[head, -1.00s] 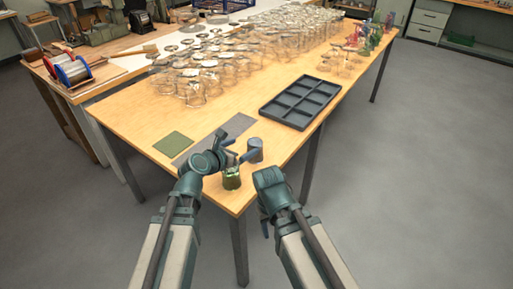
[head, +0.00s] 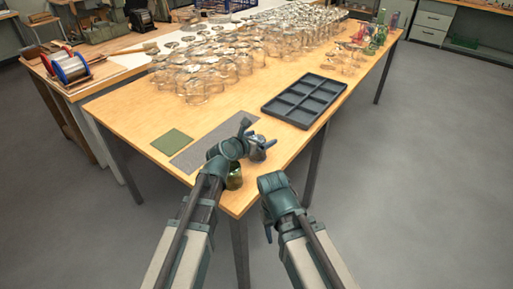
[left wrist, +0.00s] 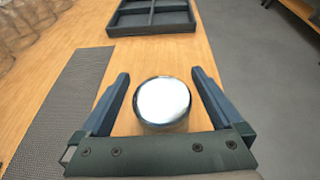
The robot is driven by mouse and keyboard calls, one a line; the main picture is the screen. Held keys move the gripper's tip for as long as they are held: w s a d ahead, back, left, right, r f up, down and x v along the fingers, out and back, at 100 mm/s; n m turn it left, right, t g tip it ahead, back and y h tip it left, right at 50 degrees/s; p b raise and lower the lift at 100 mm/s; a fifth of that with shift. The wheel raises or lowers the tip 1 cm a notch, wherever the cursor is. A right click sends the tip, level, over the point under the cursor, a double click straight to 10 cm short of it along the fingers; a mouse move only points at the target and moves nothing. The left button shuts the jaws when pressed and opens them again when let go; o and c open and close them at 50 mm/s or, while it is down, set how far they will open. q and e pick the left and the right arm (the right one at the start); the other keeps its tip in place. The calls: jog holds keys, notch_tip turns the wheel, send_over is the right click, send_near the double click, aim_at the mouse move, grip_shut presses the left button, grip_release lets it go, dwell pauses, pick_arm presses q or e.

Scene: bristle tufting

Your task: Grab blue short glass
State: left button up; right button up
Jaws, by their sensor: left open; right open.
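The short glass (head: 255,153), grey-blue in the head view, stands upright on the table near its front corner, partly hidden by my left gripper. In the left wrist view its round, pale top (left wrist: 161,101) lies between the two fingers, with a gap on each side. My left gripper (head: 257,136) is open, its fingers either side of the glass; they also show in the left wrist view (left wrist: 160,78). My right gripper (head: 268,228) is open and empty, off the table's front corner, pointing down; its fingers are only partly visible.
A green glass (head: 235,178) stands close under my left wrist. A black divided tray (head: 304,100) lies beyond, with a grey mat (head: 205,148) and green mat (head: 173,142) to the left. Many clear glasses (head: 205,85) crowd farther back.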

pick_arm(q)
jog(key=shift+w+d+f, duration=0.15)
jog(key=shift+w+d, duration=0.1)
jog(key=shift+w, duration=0.05)
jog(key=shift+s, duration=0.1)
grip_shut()
notch_tip(320, 180, up, 10)
jog(key=p, duration=1)
